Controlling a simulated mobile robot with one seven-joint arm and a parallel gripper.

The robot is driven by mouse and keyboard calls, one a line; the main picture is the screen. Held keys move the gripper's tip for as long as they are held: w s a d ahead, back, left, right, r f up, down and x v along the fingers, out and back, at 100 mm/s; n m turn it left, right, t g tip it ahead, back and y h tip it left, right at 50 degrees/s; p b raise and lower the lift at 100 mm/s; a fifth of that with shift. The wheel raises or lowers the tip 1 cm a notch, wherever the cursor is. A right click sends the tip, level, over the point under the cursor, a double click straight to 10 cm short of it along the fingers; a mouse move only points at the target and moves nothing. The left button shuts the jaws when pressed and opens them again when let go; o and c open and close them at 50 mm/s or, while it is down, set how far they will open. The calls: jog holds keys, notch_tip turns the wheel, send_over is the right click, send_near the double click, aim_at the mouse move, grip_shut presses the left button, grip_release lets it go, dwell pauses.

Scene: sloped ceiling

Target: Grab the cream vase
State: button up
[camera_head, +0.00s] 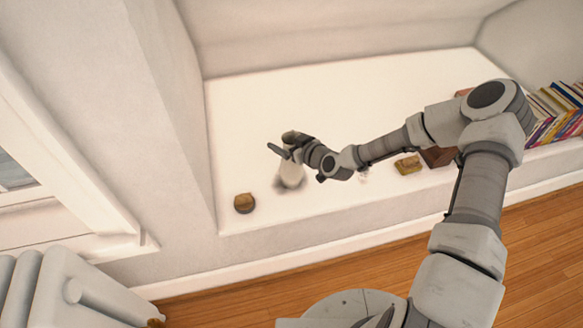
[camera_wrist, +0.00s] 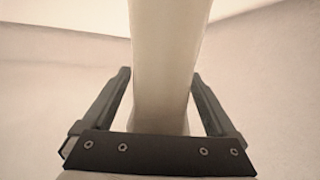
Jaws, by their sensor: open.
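The cream vase (camera_head: 291,176) stands upright on the white ledge, partly hidden behind my gripper in the head view. My gripper (camera_head: 284,148) is at the upper part of the vase. In the wrist view the vase (camera_wrist: 165,60) is a pale column between the two fingers of my gripper (camera_wrist: 161,85). The fingers are open, one on each side, with a visible gap between each finger and the vase. The vase's base is hidden in the wrist view.
The ledge (camera_head: 330,105) is broad and mostly bare behind the vase. A small brown round object (camera_head: 244,203) sits to the left of the vase. A yellow-brown object (camera_head: 407,165) and a row of books (camera_head: 556,112) are to the right. A wall borders the ledge on the left.

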grip_shut()
dwell(0.3)
jog(key=shift+r, duration=0.1)
